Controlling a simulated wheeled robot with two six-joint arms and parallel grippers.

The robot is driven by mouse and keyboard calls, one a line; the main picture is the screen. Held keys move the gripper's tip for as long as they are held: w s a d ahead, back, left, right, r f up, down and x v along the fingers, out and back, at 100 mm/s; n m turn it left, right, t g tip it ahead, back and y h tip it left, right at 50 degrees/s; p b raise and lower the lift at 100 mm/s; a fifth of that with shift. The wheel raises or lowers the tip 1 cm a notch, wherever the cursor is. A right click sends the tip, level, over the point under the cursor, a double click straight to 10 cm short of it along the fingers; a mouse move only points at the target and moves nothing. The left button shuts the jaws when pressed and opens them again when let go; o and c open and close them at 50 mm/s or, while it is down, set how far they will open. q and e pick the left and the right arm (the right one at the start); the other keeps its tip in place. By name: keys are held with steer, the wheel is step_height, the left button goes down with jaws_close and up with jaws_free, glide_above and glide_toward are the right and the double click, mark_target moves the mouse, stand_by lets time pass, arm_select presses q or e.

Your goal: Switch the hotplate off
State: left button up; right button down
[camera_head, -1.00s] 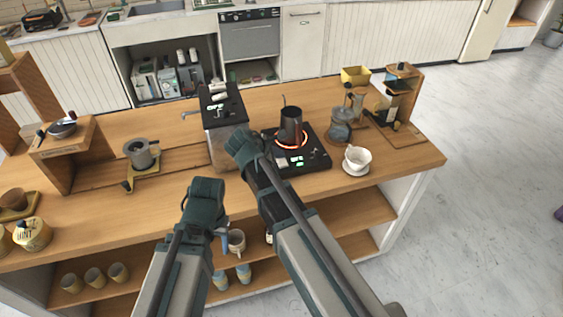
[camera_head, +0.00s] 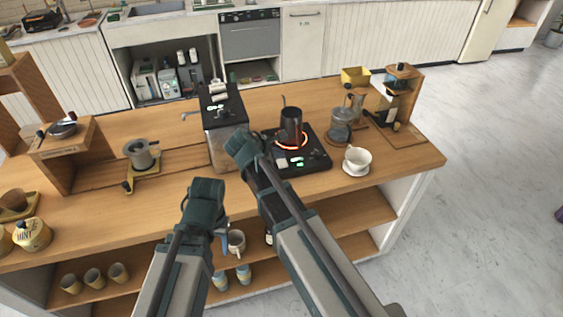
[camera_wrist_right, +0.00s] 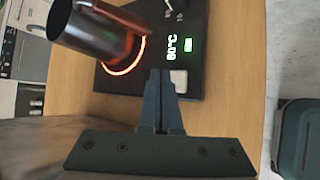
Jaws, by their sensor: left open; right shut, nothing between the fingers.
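The black hotplate (camera_head: 319,157) stands on the counter with its ring glowing orange around the base of a dark metal pot (camera_head: 291,122). In the right wrist view the hotplate (camera_wrist_right: 194,82) shows a lit 60°C display (camera_wrist_right: 174,48) and a green light (camera_wrist_right: 187,45); a knob is partly visible at the top. My right gripper (camera_wrist_right: 160,98) is shut and empty, its fingertips over or at the hotplate's near edge; I cannot tell if they touch. In the head view its wrist sits left of the hotplate. My left gripper (camera_head: 207,188) is open, near the counter's front edge.
A metal coffee machine (camera_head: 222,130) stands left of the hotplate. A glass press (camera_head: 341,125) and a white cup on a saucer (camera_head: 357,158) are to its right. A grinder (camera_head: 140,153) stands further left. The front strip of the wooden counter (camera_head: 120,220) is mostly clear.

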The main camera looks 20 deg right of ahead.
mark_target(279, 164)
steer(key=shift+f, duration=0.1)
stand_by(0.5)
steer(key=shift+f+b, duration=0.35)
steer(key=shift+b, duration=0.1)
steer(key=shift+f+b, duration=0.5)
stand_by(0.5)
steer(key=shift+r, duration=0.1)
steer(key=shift+r+p, duration=0.9)
steer(key=shift+p, duration=0.1)
step_height(279, 164, up, 6)
steer(key=p, duration=0.6)
